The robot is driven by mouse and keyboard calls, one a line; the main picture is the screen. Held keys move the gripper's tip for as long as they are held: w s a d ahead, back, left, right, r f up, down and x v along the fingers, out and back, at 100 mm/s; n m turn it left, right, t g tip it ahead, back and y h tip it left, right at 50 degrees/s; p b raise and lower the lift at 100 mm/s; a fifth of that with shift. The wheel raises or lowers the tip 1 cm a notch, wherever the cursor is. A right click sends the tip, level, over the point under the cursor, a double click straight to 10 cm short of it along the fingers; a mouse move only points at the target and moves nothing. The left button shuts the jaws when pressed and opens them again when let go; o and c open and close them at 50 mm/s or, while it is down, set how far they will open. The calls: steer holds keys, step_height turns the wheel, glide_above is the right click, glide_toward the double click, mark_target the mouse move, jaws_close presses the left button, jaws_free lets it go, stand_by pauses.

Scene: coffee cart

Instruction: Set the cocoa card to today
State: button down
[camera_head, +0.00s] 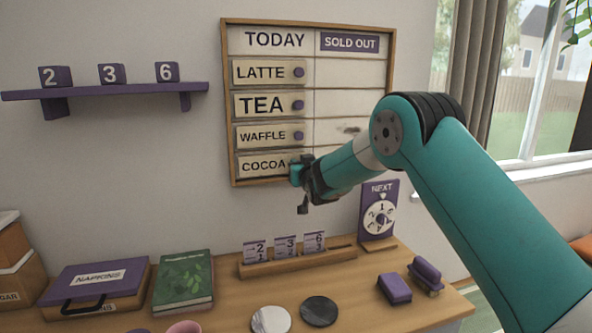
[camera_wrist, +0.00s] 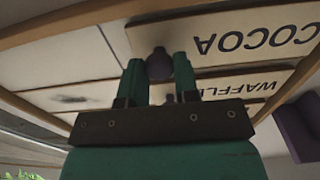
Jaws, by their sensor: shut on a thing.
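The cocoa card (camera_head: 256,163) is in the bottom row of the menu board (camera_head: 392,75), under the TODAY heading (camera_head: 275,39). My gripper (camera_head: 299,174) is at the card's right end and covers its knob in the head view. In the wrist view the purple knob (camera_wrist: 159,62) sits between the two green fingers of my gripper (camera_wrist: 160,72), which is shut on it. The cocoa card also shows there upside down (camera_wrist: 215,38). The SOLD OUT heading (camera_head: 350,42) tops the right column.
The latte (camera_head: 262,72), tea (camera_head: 262,104) and waffle (camera_head: 262,135) cards are above in the TODAY column. The right column holds no cards; a dark smudge shows at waffle height. Below are a card rack (camera_head: 300,262) and a NEXT dial (camera_head: 379,210) on the counter.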

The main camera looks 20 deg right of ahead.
steer(key=shift+a+r, duration=0.15)
steer(key=shift+a, duration=0.05)
steer(key=c, duration=0.9)
jaws_free()
steer(key=shift+a, duration=0.15)
steer(key=shift+o, duration=0.2)
steer(key=s+b, duration=0.6)
steer(key=s, duration=1.1)
steer(key=shift+s, duration=0.2)
